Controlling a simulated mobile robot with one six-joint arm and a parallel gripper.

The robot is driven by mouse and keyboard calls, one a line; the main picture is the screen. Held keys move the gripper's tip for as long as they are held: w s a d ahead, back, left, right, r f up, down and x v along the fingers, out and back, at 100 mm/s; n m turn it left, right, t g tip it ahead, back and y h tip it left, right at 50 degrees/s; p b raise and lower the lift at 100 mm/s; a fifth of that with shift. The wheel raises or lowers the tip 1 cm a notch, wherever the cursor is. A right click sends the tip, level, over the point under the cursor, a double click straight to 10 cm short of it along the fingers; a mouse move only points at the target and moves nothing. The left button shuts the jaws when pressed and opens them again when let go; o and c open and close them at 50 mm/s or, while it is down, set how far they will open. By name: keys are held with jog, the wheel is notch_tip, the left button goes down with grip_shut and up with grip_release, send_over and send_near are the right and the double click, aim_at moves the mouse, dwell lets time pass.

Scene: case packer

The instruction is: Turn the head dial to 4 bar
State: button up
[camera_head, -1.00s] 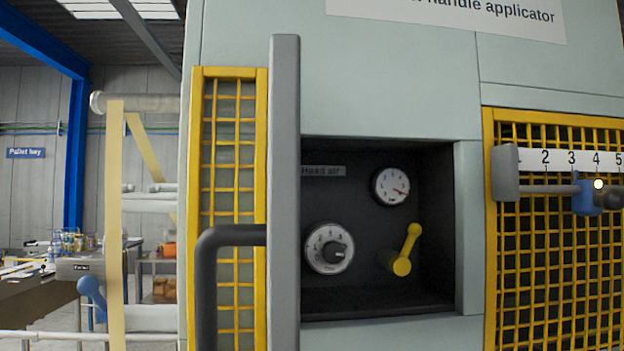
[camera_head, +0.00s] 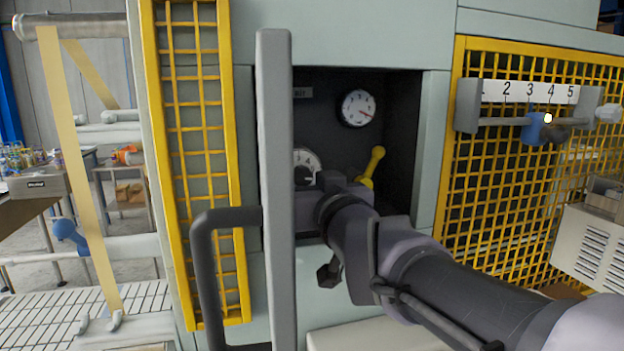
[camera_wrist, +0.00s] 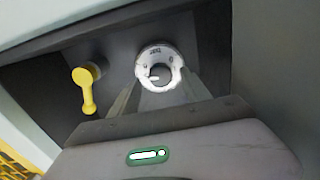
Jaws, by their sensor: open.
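The head dial (camera_head: 306,160) is a round white-faced dial with a dark knob, set in the dark recess of the machine. In the head view my arm and the grey post hide part of it. In the wrist view the dial (camera_wrist: 160,57) shows upside down, with a pale mark on its knob. My gripper (camera_wrist: 158,90) is open, its two fingers below and to either side of the knob in that view. I cannot tell whether they touch it. The pressure gauge (camera_head: 358,108) above the dial has a red needle pointing to the lower right.
A yellow lever (camera_head: 372,166) sits right of the dial, close to my arm; it also shows in the wrist view (camera_wrist: 86,92). A grey vertical post (camera_head: 275,200) with a dark handle (camera_head: 200,270) stands left of the recess. A numbered scale with a blue slider (camera_head: 534,129) is at the right.

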jog(key=shift+w+a, duration=0.2)
jog(key=shift+w, duration=0.35)
jog(key=shift+c, duration=0.4)
grip_shut()
jog(key=shift+f+n+b, duration=0.1)
jog(key=shift+n+b, duration=0.2)
